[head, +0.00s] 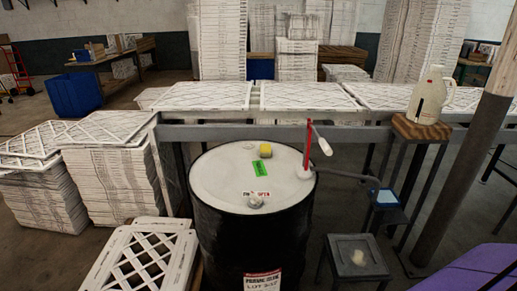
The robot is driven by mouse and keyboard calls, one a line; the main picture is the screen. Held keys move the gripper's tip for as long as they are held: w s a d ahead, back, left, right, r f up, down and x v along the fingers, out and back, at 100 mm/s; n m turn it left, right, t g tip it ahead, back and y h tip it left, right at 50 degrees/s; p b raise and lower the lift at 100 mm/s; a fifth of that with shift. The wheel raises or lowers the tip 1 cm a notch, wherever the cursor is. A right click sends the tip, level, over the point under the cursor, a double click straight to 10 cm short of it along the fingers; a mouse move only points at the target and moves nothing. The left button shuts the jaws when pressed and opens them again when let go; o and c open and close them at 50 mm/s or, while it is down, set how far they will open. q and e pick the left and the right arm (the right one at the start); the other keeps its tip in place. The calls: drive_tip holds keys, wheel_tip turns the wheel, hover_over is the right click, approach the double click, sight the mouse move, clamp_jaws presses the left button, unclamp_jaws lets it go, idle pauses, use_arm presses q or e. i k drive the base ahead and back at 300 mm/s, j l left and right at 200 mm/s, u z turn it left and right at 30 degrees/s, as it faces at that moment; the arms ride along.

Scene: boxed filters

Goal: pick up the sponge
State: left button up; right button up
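A small yellow block that looks like the sponge (265,151) lies on the white top of a black drum (249,225), towards the drum's far side. Neither of my grippers shows in the head view.
A red-handled pump (308,145) stands at the drum's right rim, with a hose running right. A dark stool (357,258) holds a small beige thing. A white jug (428,95) stands on a wooden-topped stand. Stacked white filters (110,180) crowd the left.

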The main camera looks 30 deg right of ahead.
sight(265, 149)
drive_tip(key=z, duration=1.35)
